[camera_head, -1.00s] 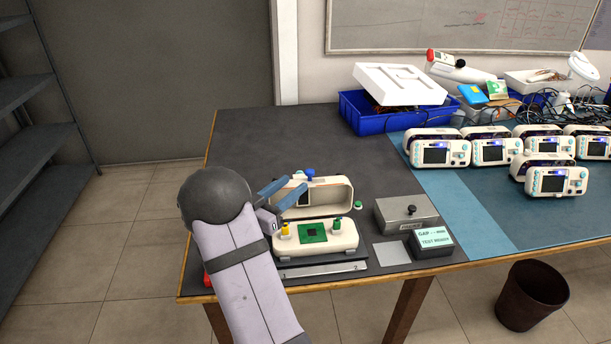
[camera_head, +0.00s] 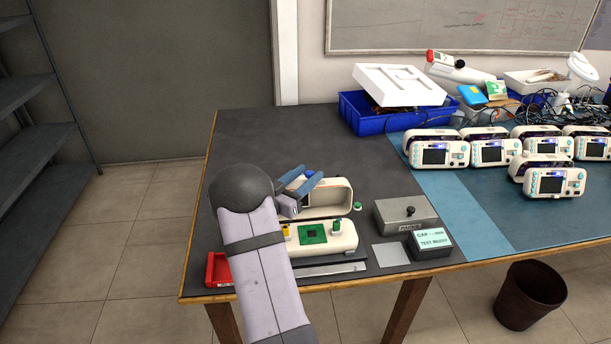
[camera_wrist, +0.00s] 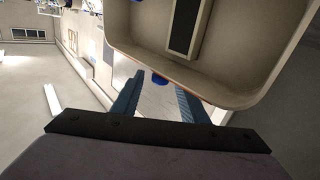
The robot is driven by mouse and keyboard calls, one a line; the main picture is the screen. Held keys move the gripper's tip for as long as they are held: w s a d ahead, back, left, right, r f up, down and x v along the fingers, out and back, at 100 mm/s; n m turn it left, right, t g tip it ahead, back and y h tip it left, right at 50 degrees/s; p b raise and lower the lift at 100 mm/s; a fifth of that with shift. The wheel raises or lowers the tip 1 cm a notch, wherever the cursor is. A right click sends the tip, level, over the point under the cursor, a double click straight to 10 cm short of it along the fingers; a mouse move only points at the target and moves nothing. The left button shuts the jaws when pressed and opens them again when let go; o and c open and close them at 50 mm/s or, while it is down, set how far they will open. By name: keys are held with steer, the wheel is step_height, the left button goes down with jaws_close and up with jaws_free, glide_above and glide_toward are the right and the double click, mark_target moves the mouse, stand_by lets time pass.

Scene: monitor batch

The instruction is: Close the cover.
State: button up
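The cover (camera_head: 338,196) is a cream shell standing open on its edge behind the base. Its hollow inside also fills the top of the wrist view (camera_wrist: 235,77). The base (camera_head: 346,236) is a cream housing lying on the table, with a green circuit board (camera_head: 312,233) and yellow and green parts on top. My gripper (camera_head: 309,180) is at the upper left of the cover, its blue fingers apart. In the wrist view my gripper's fingers (camera_wrist: 158,97) are spread with nothing held between them. A blue knob (camera_wrist: 159,78) shows at the cover's rim. Contact cannot be told.
A red tray (camera_head: 218,270) lies left of the base, partly behind my arm. A grey lidded box (camera_head: 405,215) and a dark test box (camera_head: 432,244) stand to the right. Several finished monitors (camera_head: 437,153) stand farther right. The table behind the cover is clear.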

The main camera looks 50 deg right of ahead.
jaws_close()
steer(key=shift+a, duration=0.1)
steer(key=b, duration=0.2)
steer(key=shift+s+a+f+m+h+b, duration=0.2)
steer(key=shift+s+a+m+h+b, duration=0.1)
steer(key=shift+s+h, duration=0.1)
steer(key=shift+m+h, duration=0.6)
steer(key=shift+m, duration=0.2)
steer(key=shift+s+a+r+b, duration=0.15)
steer(key=shift+s+a+b, duration=0.65)
steer(key=shift+b, duration=0.1)
steer(key=shift+s+a+r+b, duration=0.1)
steer(key=shift+s+a+b, duration=0.7)
steer(key=shift+b, duration=0.1)
